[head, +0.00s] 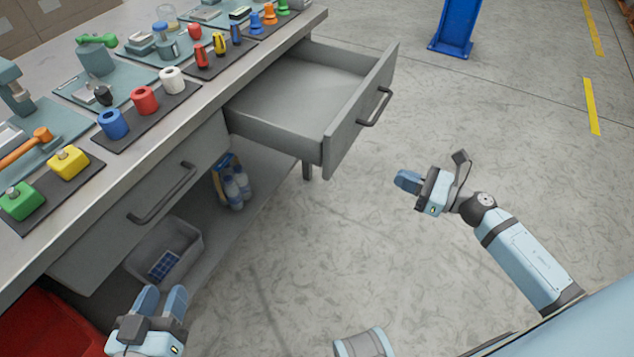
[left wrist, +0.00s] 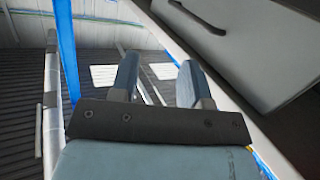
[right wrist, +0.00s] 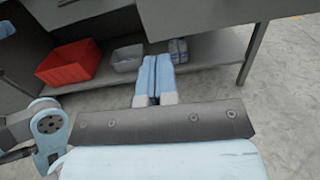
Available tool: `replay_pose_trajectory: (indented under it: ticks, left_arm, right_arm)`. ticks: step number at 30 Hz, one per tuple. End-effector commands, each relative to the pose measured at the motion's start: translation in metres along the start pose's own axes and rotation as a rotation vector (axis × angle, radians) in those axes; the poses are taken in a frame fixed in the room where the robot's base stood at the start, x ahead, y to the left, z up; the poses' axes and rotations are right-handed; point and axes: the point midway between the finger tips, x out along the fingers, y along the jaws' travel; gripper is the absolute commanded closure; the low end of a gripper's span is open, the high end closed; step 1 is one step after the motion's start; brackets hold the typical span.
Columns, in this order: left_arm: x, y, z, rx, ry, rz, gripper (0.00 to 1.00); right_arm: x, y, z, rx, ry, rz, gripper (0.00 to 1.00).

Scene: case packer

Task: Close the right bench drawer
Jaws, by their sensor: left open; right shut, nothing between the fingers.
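The right bench drawer (head: 345,125) is pulled far out of the workbench and looks empty inside. Its dark bar handle (head: 375,106) is on the front panel. My right gripper (head: 402,181) is shut and empty, below and to the right of the drawer front in the head view, apart from it. Its closed fingers also show in the right wrist view (right wrist: 154,78), facing the bench's lower shelf. My left gripper (head: 162,300) is open and empty, at the lower left near the bench. Its spread fingers show in the left wrist view (left wrist: 160,80).
The left drawer (head: 160,190) is shut. The bench top (head: 205,120) holds several coloured parts on dark mats. A grey bin (head: 185,238) and bottles (head: 236,187) sit on the lower shelf. A red bin (head: 45,325) is at lower left.

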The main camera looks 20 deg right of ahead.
Motion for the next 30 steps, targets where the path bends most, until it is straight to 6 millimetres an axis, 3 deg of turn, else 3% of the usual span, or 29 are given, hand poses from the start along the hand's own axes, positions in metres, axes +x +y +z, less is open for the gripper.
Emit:
replay_pose_trajectory:
  ticks: [7,21,30]
  left_arm:
    - [0.001,0.001,-0.001,-0.002,0.014,0.005,0.57]
    - [0.001,0.003,-0.006,-0.006,0.042,0.014,0.57]
    - [0.001,0.004,-0.009,-0.008,0.053,0.016,0.57]
  right_arm:
    - [0.017,-0.003,-0.002,-0.051,0.009,0.014,1.00]
    - [0.112,-0.001,-0.003,-0.047,0.008,0.013,1.00]
    - [0.138,-0.001,-0.004,-0.046,0.010,0.011,1.00]
